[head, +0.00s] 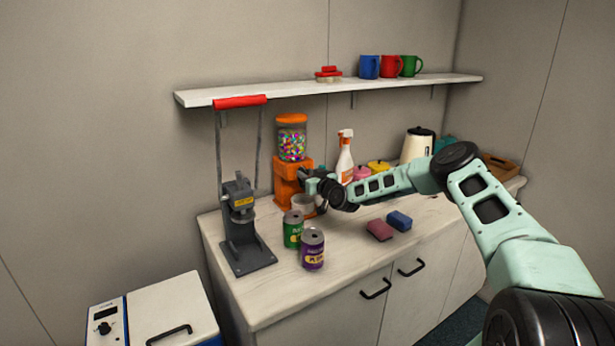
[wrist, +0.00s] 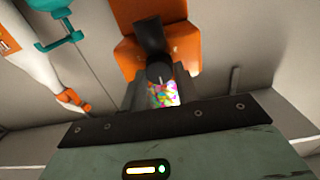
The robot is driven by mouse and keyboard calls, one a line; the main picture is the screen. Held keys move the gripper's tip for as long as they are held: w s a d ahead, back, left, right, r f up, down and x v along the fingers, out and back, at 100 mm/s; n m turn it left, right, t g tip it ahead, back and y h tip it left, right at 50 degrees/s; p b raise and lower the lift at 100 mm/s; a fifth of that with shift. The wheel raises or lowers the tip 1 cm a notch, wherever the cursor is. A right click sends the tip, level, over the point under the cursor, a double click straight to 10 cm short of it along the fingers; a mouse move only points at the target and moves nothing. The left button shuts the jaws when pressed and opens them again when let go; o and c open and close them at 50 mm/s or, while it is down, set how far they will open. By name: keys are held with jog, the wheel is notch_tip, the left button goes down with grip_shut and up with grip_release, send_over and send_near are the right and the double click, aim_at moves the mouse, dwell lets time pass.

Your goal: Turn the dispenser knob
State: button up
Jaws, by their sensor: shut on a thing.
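The candy dispenser (head: 285,182) stands on the counter, with an orange body, an orange lid and a clear globe of coloured candies. Its orange body also shows in the wrist view (wrist: 185,45), which is upside down. The dark knob (wrist: 151,38) sits on the dispenser's front. My gripper (wrist: 159,84) is shut on the knob, with one finger on each side; candies show between the fingers. In the head view my gripper (head: 306,174) is at the dispenser's right side and hides the knob.
A green can (head: 293,230) and a purple can (head: 312,249) stand in front of the dispenser. A grey press (head: 240,225) with a red handle is left. A spray bottle (head: 345,160) stands behind my arm. Sponges (head: 380,230) lie right. A shelf (head: 330,86) runs above.

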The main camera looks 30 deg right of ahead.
jog(key=shift+f+b, duration=0.2)
jog(key=shift+b, duration=0.1)
jog(key=shift+d+m+b, duration=0.2)
jog(key=shift+m+b, duration=4.4)
jog(key=shift+b, duration=1.55)
jog(key=o, duration=0.9)
jog(key=shift+o, duration=0.2)
jog(key=shift+r, duration=0.1)
